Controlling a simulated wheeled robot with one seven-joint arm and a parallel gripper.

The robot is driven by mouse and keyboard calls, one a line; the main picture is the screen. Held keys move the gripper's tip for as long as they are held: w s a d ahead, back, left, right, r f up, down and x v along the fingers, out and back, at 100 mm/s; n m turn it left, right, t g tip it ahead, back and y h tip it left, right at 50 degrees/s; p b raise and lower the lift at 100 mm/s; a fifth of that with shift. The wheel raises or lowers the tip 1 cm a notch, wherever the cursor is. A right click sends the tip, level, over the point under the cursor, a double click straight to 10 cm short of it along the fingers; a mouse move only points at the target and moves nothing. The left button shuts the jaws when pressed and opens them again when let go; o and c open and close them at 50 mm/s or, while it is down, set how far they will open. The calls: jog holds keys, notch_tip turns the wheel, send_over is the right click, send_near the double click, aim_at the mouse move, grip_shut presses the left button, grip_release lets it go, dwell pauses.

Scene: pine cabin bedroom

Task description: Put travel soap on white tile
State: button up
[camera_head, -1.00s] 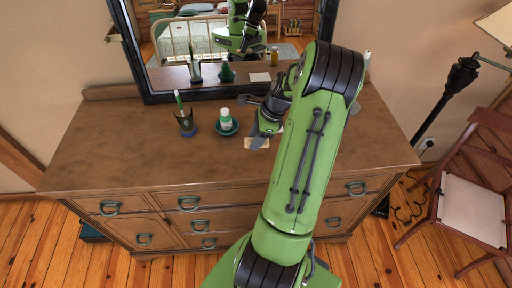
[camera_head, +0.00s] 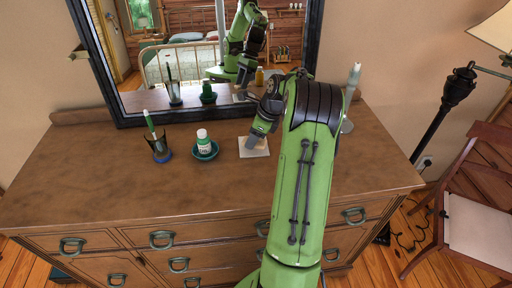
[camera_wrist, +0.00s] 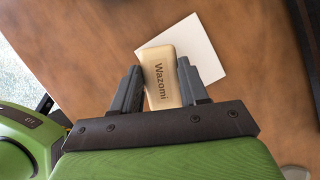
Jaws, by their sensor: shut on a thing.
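The travel soap (camera_wrist: 158,72) is a tan bar marked "Wazomi" in the wrist view. My gripper (camera_wrist: 158,80) is shut on it, with a dark finger on each side. The white tile (camera_wrist: 205,50) lies flat on the dresser top, partly behind the soap. In the head view the tile (camera_head: 254,148) lies under my gripper (camera_head: 252,142), near the mirror. The soap is hardly visible there. I cannot tell whether the soap touches the tile.
A green dish (camera_head: 207,152) with a white bottle (camera_head: 202,136) stands left of the tile. A dark cup (camera_head: 160,149) with a green-and-white item is further left. The mirror (camera_head: 190,60) rises behind. The dresser's front left (camera_head: 100,195) is clear.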

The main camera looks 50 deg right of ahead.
jog(key=shift+f, duration=1.5)
jog(key=shift+f, duration=0.15)
jog(key=o, duration=1)
jog(key=shift+o, duration=0.2)
